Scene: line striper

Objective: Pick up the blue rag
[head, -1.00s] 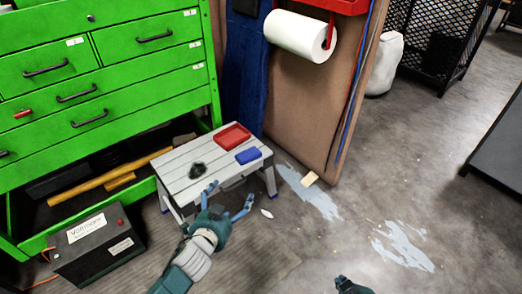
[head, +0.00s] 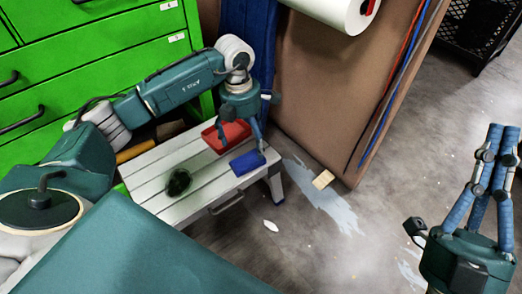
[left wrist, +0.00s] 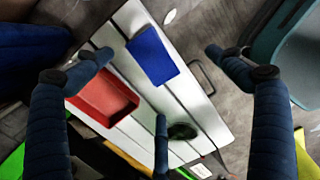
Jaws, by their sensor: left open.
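The blue rag (head: 247,163) is a small folded rectangle lying on the right end of the grey slatted step stool (head: 155,196). In the left wrist view the rag (left wrist: 152,55) lies between two spread fingers. My left gripper (head: 245,146) is open and empty, pointing down above the rag; one finger appears close to the rag's right end, but contact is unclear. It also shows in the left wrist view (left wrist: 158,78). My right gripper (head: 492,150) is at the far right with its fingers pointing up, away from the stool; its opening is unclear.
A red tray (head: 230,134) sits behind the rag, and a dark fuzzy clump (head: 178,182) lies left on the stool. A green drawer cabinet (head: 110,45) and a brown panel (head: 335,85) stand behind. Floor to the right is mostly clear.

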